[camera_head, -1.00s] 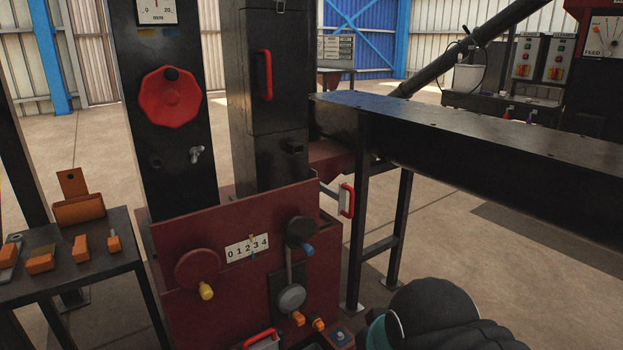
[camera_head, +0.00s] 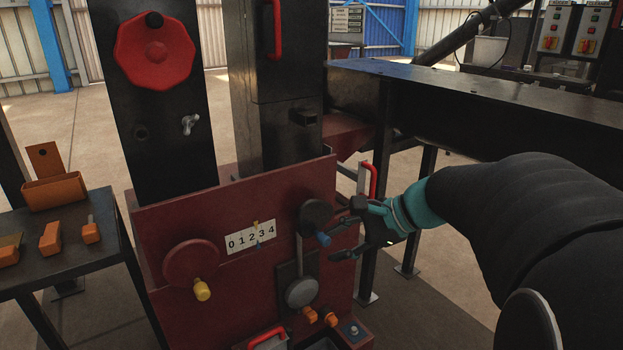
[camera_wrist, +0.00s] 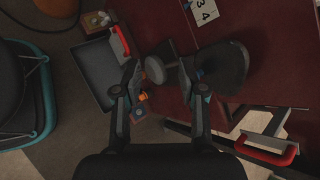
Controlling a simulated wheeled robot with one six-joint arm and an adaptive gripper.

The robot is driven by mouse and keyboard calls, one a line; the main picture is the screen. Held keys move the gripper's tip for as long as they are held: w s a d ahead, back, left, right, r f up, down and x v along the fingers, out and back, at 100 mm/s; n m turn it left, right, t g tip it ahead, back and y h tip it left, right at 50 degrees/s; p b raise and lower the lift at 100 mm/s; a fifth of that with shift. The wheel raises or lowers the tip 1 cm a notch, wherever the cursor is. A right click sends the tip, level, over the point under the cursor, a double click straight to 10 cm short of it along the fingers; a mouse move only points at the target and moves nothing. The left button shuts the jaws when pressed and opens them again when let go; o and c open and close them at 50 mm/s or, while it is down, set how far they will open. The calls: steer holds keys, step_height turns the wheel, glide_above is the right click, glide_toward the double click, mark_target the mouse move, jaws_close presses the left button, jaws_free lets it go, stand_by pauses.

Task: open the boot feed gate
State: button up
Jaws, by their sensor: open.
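A pale plate with a red handle (camera_head: 371,181) sticks out of the right side of the dark red housing (camera_head: 215,270), below the black boot; it looks like the feed gate. It also shows at the lower right of the wrist view (camera_wrist: 268,153). My gripper (camera_head: 334,249) is open and empty in front of the housing, left of and below that handle and apart from it. In the wrist view the gap between my fingers (camera_wrist: 158,68) shows the round grey knob (camera_wrist: 155,70); contact cannot be told.
A grey tray with a red handle (camera_head: 262,338) sits low on the housing's front. A red wheel (camera_head: 190,264) with a yellow knob and a 0-4 scale (camera_head: 251,237) are to the left. A side table (camera_head: 60,265) holds orange parts. A black trough (camera_head: 470,105) runs off to the right.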

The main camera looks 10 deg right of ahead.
steer(key=w+d+m+t+y+b, duration=0.2)
steer(key=w+d+m+t, duration=0.45)
steer(key=d, duration=0.65)
steer(key=m+t+h+b, duration=0.1)
steer(key=m+t, duration=0.2)
steer(key=m, duration=0.4)
glide_toward(372, 196)
step_height(372, 196, up, 5)
steer(key=s+d, duration=0.2)
steer(key=b+x, duration=0.1)
steer(key=x, duration=1.2)
steer(key=shift+w+a+f, duration=0.1)
steer(key=shift+w, duration=0.05)
jaws_close()
